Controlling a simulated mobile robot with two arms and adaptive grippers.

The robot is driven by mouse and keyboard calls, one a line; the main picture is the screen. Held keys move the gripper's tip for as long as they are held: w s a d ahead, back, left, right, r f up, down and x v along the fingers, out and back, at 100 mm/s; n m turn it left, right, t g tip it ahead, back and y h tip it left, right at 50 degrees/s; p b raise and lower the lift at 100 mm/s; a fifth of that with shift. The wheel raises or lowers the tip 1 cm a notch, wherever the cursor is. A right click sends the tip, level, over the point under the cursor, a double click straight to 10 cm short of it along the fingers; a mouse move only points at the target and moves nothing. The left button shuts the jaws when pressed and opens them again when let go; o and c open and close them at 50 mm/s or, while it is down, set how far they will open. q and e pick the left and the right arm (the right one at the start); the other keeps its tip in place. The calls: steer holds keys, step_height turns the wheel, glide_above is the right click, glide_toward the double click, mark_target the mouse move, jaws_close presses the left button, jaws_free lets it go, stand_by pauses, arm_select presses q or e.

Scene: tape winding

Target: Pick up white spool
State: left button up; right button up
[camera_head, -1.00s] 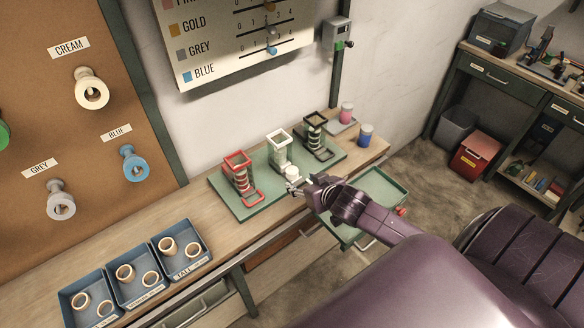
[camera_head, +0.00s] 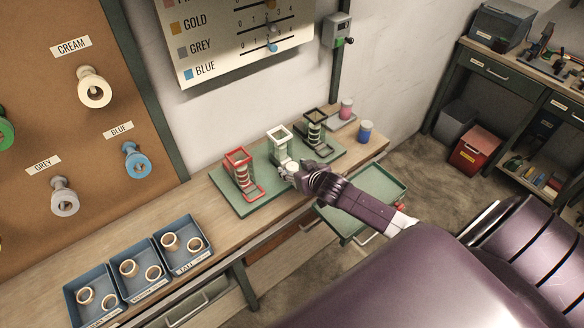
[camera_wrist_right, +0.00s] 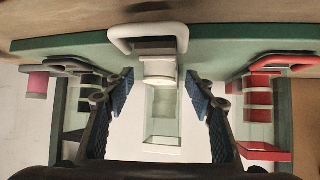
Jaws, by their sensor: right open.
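The white spool (camera_head: 291,167) is a short pale cylinder at the foot of the white frame stand (camera_head: 279,143), the middle one of three stands on a green board. My right gripper (camera_head: 289,175) is right at the spool in the head view and partly hides it. In the right wrist view the spool (camera_wrist_right: 158,70) sits between the two blue-padded fingertips of my open right gripper (camera_wrist_right: 160,84). A gap shows on either side of it, so I see no grip. The white stand's loop (camera_wrist_right: 148,33) is just above it in that view. My left gripper is not in view.
A red stand (camera_head: 239,170) and a black stand (camera_head: 315,132) flank the white one on the green board (camera_head: 226,198). Blue trays (camera_head: 198,260) with tan rings sit at the left. Pink (camera_head: 346,108) and blue (camera_head: 366,131) containers stand at the right end of the bench.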

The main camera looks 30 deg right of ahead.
steer(key=shift+w, duration=0.1)
steer(key=c, duration=0.9)
steer(key=shift+c, duration=0.2)
